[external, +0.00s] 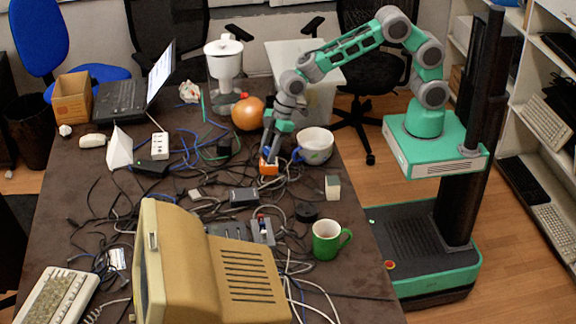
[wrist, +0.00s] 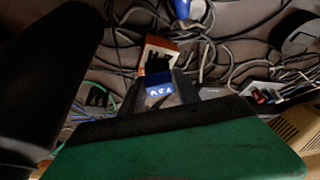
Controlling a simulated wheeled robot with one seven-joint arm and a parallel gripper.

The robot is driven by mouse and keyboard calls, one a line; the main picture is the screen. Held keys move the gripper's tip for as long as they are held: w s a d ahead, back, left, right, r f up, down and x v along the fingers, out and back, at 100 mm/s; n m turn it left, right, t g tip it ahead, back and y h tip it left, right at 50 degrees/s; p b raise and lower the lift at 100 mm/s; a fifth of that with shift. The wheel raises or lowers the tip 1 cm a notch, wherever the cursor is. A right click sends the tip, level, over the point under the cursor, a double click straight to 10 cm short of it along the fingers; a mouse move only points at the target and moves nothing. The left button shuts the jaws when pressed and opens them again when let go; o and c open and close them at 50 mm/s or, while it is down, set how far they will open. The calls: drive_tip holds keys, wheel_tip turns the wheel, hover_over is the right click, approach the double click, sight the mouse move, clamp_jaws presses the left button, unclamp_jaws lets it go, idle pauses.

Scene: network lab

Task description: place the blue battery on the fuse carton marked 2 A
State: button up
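My gripper (external: 270,153) points down just above an orange carton (external: 268,169) in the middle of the cluttered table. In the wrist view the dark fingers (wrist: 159,95) are closed around the blue battery (wrist: 160,91), whose top with pale marks shows between them. The orange and white carton (wrist: 160,50) shows just beyond the battery in the wrist view, partly hidden by it and the fingers. I cannot read the carton's marking, nor tell whether the battery touches it.
Cables surround the carton. A green mug (external: 327,240), a small pale box (external: 332,187) and a beige monitor (external: 205,265) stand nearer the front.

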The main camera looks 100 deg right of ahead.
drive_tip(key=shift+o, duration=1.4)
drive_tip(key=shift+r, duration=0.1)
drive_tip(key=shift+r, duration=0.3)
drive_tip(key=v, duration=1.2)
drive_tip(key=s+d+f+m+h, duration=0.1)
drive_tip(key=s+m, duration=0.1)
drive_tip(key=s, duration=1)
drive_tip(key=s+d+f+m+g, duration=0.1)
drive_tip(key=s+d+f+m, duration=0.1)
drive_tip(key=s, duration=1)
drive_tip(key=shift+s+f+h, duration=0.25)
drive_tip(key=shift+s+h, duration=0.15)
